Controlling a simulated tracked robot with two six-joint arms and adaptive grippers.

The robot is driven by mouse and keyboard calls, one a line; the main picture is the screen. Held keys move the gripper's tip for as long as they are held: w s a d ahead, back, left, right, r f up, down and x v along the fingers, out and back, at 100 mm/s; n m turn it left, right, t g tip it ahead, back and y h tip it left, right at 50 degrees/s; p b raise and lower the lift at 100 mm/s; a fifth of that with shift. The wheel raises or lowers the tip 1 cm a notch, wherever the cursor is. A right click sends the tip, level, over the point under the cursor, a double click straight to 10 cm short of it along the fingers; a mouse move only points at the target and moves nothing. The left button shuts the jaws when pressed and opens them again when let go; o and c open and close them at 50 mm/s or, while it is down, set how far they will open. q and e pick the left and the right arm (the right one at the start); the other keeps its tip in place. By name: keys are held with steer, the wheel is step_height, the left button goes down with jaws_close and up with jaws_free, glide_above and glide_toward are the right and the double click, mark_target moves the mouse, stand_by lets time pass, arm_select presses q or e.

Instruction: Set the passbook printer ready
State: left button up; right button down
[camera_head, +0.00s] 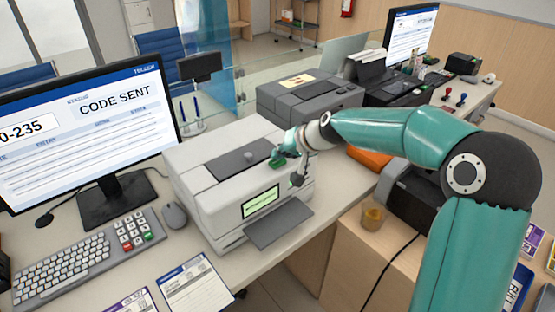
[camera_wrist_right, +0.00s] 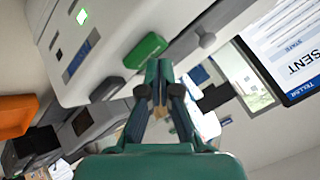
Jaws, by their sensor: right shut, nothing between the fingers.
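The passbook printer (camera_head: 215,210) is a pale grey box on the counter, with a darker grey lid panel (camera_head: 226,168), a lit green display (camera_head: 261,200) and a dark front tray (camera_head: 279,224). A green block (camera_head: 276,162) sits on its top near the right end; it also shows in the right wrist view (camera_wrist_right: 145,49). My right gripper (camera_head: 287,149) is shut and empty beside this block. In the right wrist view its fingertips (camera_wrist_right: 159,66) are close to the block; I cannot tell whether they touch. The display text is too small to read. My left gripper is not in view.
A monitor (camera_head: 90,113) showing "CODE SENT", a keyboard (camera_head: 75,273), a keypad (camera_head: 134,230) and a mouse (camera_head: 174,215) stand left of the printer. A dark grey machine (camera_head: 310,98) stands behind it. Passbooks or forms (camera_head: 193,283) lie at the front.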

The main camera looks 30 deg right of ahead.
mark_target(279, 162)
steer(key=shift+r, duration=0.5)
step_height(279, 162, up, 5)
steer(key=p, duration=0.4)
stand_by(0.9)
